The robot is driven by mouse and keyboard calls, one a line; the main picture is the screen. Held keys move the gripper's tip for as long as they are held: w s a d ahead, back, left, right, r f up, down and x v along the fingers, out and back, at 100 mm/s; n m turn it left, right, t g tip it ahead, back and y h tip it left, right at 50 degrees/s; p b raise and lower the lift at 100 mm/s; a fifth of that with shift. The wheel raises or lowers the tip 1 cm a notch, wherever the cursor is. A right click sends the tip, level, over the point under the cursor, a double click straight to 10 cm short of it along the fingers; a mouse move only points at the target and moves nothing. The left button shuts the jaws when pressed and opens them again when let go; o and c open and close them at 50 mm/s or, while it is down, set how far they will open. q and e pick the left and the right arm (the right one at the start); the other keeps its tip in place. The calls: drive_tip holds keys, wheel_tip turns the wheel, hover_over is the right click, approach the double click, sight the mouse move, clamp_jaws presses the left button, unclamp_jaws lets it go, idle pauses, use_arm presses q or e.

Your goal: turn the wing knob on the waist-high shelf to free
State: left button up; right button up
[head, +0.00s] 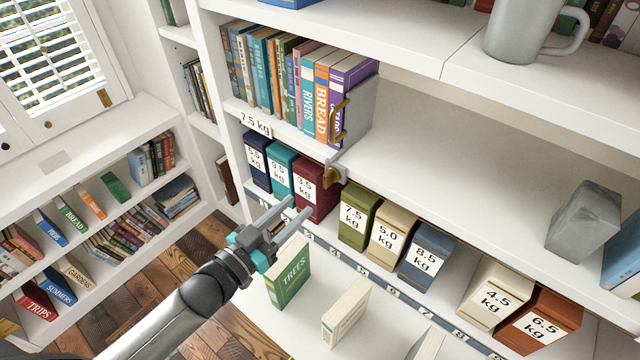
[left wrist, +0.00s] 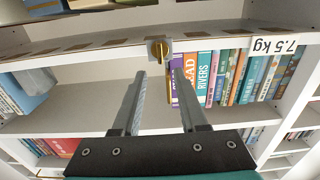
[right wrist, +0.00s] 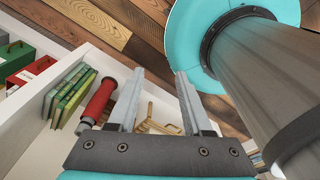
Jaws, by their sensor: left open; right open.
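The brass wing knob (head: 333,174) sits on a small grey plate on the front edge of the waist-high shelf (head: 440,172), below the row of books. In the left wrist view the knob (left wrist: 158,50) shows just beyond the fingertips, with its wing roughly upright. I cannot read any marking for free. My left gripper (head: 301,208) is open and empty, below and left of the knob in the head view, apart from it. My right gripper (right wrist: 160,75) is open and empty, seen only in the right wrist view, over a white compartment away from the knob.
Weight-labelled boxes (head: 358,215) stand on the shelf below. A grey bookend (head: 358,112) with a brass handle ends the book row. A green book (head: 289,272) stands near my left gripper. A red cylinder (right wrist: 98,103) and green books (right wrist: 72,95) lie near my right gripper.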

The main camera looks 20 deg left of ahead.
sight(324, 181)
use_arm(q)
drive_tip(key=x, duration=0.8)
drive_tip(key=shift+w+d, duration=0.15)
drive_tip(key=shift+w, duration=0.2)
clamp_jaws()
